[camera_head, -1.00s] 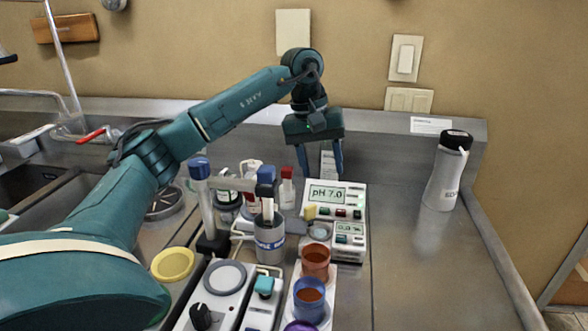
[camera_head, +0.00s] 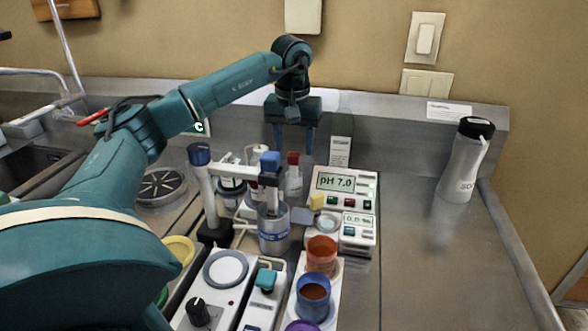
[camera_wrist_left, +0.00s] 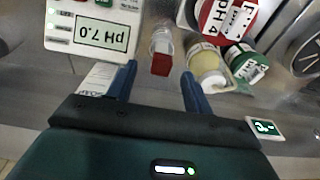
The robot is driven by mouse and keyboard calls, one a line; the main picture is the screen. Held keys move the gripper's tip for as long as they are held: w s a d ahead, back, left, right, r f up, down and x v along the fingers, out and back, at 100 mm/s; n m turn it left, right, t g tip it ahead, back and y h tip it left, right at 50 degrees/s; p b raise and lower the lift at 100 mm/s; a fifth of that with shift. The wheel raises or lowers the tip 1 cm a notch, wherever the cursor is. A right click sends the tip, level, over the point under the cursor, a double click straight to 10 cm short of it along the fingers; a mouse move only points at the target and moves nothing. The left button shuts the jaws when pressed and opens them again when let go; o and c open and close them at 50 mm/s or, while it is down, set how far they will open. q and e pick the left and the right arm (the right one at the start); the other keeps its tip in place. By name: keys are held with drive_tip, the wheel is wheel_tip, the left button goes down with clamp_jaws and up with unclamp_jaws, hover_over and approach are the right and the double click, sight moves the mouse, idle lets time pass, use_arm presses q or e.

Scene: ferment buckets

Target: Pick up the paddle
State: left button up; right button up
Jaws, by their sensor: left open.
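I cannot pick out a paddle with certainty in either view. My left gripper (camera_head: 294,148) is open and empty, pointing down at the back of the counter. Its fingers are above and behind a small red-capped bottle (camera_head: 293,182). In the left wrist view the gripper (camera_wrist_left: 157,76) has the bottle's red cap (camera_wrist_left: 161,63) showing between its two blue fingers; I cannot tell any contact. A stand with a blue-topped stirrer (camera_head: 269,163) is over a grey beaker (camera_head: 273,232) in front of the gripper; the beaker's inside is hidden. My right gripper is out of view.
A pH meter (camera_head: 341,183) stands right of the gripper. Orange (camera_head: 321,250) and blue (camera_head: 312,296) cups are in front. A grey bottle (camera_head: 463,165) stands far right. The counter between meter and bottle is clear. Several labelled bottles crowd the left; the wall is behind.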

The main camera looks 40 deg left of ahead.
sight(294, 154)
use_arm(q)
drive_tip(key=f, duration=0.4)
drive_tip(key=shift+w+a+f, duration=0.1)
drive_tip(key=shift+w+a, duration=0.15)
drive_tip(key=shift+c, duration=0.3)
clamp_jaws()
